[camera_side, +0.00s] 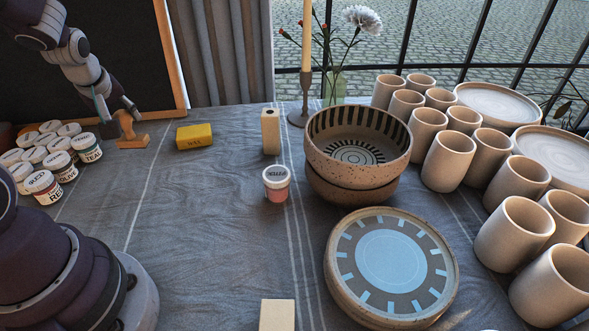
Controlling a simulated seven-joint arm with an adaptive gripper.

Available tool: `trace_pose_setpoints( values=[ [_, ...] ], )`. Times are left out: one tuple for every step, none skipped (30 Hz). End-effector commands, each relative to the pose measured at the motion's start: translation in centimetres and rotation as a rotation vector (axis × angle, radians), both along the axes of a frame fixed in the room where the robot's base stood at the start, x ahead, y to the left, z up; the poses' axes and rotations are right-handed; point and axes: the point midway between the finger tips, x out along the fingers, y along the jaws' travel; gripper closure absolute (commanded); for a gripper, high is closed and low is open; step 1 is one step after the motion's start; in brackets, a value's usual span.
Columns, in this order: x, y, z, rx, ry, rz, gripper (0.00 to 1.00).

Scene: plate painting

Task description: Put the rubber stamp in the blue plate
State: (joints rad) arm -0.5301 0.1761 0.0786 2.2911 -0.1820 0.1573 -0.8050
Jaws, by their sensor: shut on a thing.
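The rubber stamp (131,141) is a wooden piece with an upright handle and a flat base, at the upper left of the table. My gripper (122,113) is shut on its handle from above. The base looks at or close to the cloth; I cannot tell whether it touches. The blue plate (336,283) is at the lower right, with a light blue centre, blue dashes around it and a speckled rim. It appears to lie on top of another plate, and its face is empty.
Paint jars (62,166) crowd left of the stamp. A yellow block (194,136), a wooden block (270,131), a pink jar (276,184) and stacked bowls (352,178) stand across the middle. Cups (448,160) fill the right. A pale block (277,314) is in front. The centre-left cloth is clear.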

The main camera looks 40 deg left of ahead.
Motion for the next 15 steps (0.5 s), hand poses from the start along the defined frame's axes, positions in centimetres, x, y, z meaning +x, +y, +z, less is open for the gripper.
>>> trace_pose_setpoints(
  values=[
    [0.1,-0.1,0.7,0.002,-0.004,-0.003,1.0],
    [0.3,-0.3,0.9,0.002,-0.003,-0.012,1.0],
    [0.6,-0.7,1.2,0.0,-0.003,-0.031,1.0],
    [1.0,-1.2,1.3,0.0,-0.001,-0.052,1.0],
    [1.4,-1.8,1.3,-0.001,-0.001,-0.079,1.0],
    [2.1,-2.9,1.3,-0.002,0.0,-0.125,1.0],
    [2.7,-3.9,1.3,-0.003,0.0,-0.165,1.0],
    [3.4,-4.9,1.3,-0.003,0.0,-0.207,1.0],
    [4.2,-6.5,1.3,-0.003,0.0,-0.272,1.0],
    [4.8,-7.8,1.3,-0.004,-0.001,-0.32,1.0],
    [5.3,-9.2,1.3,-0.004,-0.001,-0.373,1.0],
    [5.9,-11.1,1.2,-0.004,-0.001,-0.445,1.0],
    [6.2,-12.6,1.2,-0.005,-0.001,-0.501,1.0],
    [6.5,-14.3,1.2,-0.004,-0.001,-0.562,1.0],
    [6.8,-16.6,1.2,-0.005,-0.002,-0.646,1.0]
  ],
)
